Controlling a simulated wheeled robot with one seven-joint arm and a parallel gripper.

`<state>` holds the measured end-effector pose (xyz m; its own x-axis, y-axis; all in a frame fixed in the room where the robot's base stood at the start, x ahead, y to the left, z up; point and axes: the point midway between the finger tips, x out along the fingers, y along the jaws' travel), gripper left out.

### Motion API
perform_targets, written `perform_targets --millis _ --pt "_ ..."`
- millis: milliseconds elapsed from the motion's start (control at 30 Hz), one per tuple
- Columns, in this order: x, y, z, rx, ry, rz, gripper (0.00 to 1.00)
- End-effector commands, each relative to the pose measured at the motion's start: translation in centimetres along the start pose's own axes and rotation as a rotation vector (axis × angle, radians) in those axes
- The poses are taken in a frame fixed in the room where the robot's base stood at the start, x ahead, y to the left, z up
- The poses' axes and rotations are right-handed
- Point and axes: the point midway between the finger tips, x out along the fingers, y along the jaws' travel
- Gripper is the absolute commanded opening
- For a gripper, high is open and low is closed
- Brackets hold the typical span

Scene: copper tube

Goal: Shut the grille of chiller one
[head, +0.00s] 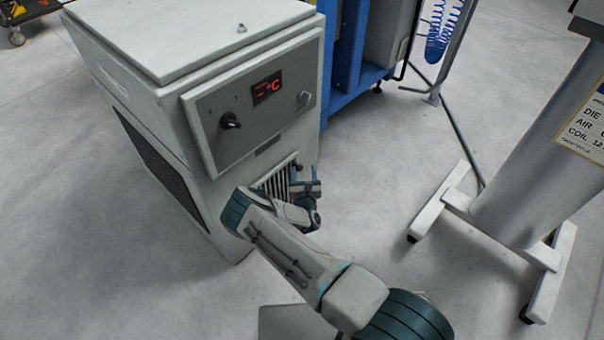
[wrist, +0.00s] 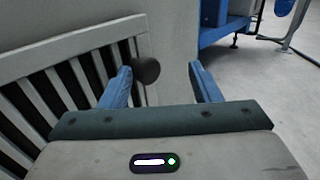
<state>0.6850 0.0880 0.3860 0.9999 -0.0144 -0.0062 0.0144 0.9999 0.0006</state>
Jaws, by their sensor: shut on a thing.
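The chiller (head: 250,160) is a pale grey cabinet with a red-lit display on its front panel. Its slatted grille (head: 276,182) is low on the front face, partly hidden by my arm. In the wrist view the grille (wrist: 62,72) fills the left side, with a dark round knob (wrist: 147,70) at its right edge. My gripper (wrist: 162,84) has its blue fingers either side of the knob and is shut on it; the knob shows nearer the left finger. In the head view my gripper (head: 312,187) is at the grille's right side. I cannot tell how far the grille stands out.
A blue frame (head: 350,80) stands behind the chiller on the right. A grey column on white feet (head: 530,180) stands at the right, with a sign on it. A dark cart (head: 28,20) is at the far left. Bare floor (head: 375,190) lies between the chiller and the column.

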Motion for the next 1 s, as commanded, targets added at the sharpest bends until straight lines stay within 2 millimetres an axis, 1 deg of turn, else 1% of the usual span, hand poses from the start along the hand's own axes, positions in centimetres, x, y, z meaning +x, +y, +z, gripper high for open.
perform_targets --millis 33,167,267,500,600,700,833,1000 --pt "0.7 -0.6 0.9 0.003 -0.017 -0.012 0.49" --pt "-0.2 -0.6 1.0 0.003 -0.016 -0.013 0.49" --pt "-1.9 -0.4 1.0 -0.001 -0.013 -0.01 0.49" --pt "-7.9 0.1 0.6 -0.003 -0.006 0.001 0.49" --pt "-10.1 0.1 0.5 -0.002 -0.005 0.001 0.49" --pt "-11.8 0.0 0.4 -0.003 -0.003 0.001 0.49" --pt "-13.3 0.0 0.2 -0.001 -0.003 0.0 0.49" --pt "-14.0 -0.1 0.1 -0.001 -0.003 -0.001 0.49"
